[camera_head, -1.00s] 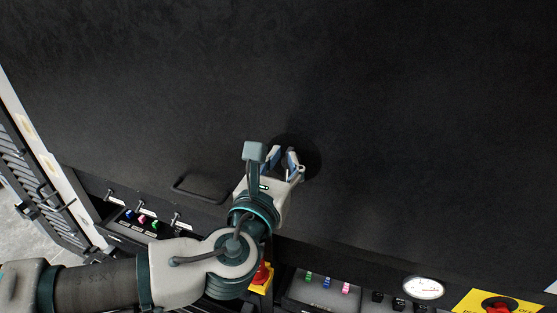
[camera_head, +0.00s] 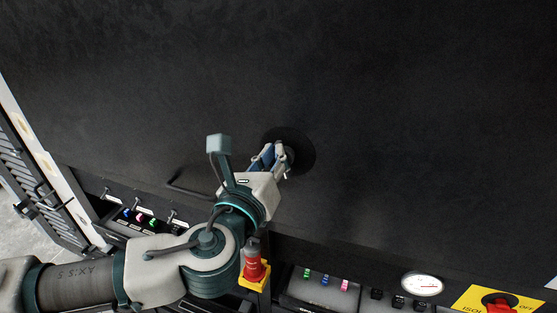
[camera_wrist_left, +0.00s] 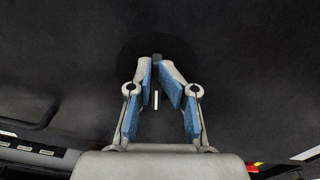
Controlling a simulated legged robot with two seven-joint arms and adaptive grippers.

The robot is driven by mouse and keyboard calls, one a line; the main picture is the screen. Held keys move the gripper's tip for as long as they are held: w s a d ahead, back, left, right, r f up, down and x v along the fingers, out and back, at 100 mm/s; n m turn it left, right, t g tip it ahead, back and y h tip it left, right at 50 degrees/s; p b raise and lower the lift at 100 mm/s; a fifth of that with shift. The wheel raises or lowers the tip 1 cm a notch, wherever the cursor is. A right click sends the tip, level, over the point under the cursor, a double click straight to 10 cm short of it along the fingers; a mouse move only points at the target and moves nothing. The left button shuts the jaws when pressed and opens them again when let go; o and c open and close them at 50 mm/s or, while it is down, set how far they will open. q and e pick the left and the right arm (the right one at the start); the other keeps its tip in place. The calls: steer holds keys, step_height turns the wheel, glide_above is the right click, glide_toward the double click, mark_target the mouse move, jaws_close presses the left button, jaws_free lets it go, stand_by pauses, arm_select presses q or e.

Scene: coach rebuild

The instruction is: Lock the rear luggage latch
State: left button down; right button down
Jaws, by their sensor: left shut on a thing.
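The rear luggage latch is a round black plate (camera_head: 305,150) on the large dark panel, with a small dark grip piece at its centre. My left gripper (camera_head: 277,156) reaches up from the lower left, its fingertips at the middle of the plate and shut on the grip piece. In the left wrist view, the fingers (camera_wrist_left: 158,75) close from both sides on the dark grip piece (camera_wrist_left: 157,57) in front of the black plate (camera_wrist_left: 185,50). The fingers hide most of the grip piece. My right gripper is not in view.
A black loop handle (camera_head: 188,187) sits on the panel left of my wrist. Below run a red knob on a yellow base (camera_head: 254,268), coloured switches (camera_head: 325,280), a round gauge (camera_head: 422,285) and a yellow isolator plate (camera_head: 480,299). The upper panel is clear.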

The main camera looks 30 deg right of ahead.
arm_select(q)
steer(key=shift+w+a+f+n+b, duration=0.4)
steer(key=shift+n+b, duration=0.7)
steer(key=shift+n, duration=1.35)
steer(key=shift+w+a+f+n+b, duration=0.35)
steer(key=shift+n+b, duration=0.7)
steer(key=shift+n, duration=1.45)
steer(key=shift+w+a+f+n+b, duration=0.15)
steer(key=shift+f+n+b, duration=0.7)
steer(key=shift+n, duration=1.6)
steer(key=shift+r+b, duration=0.3)
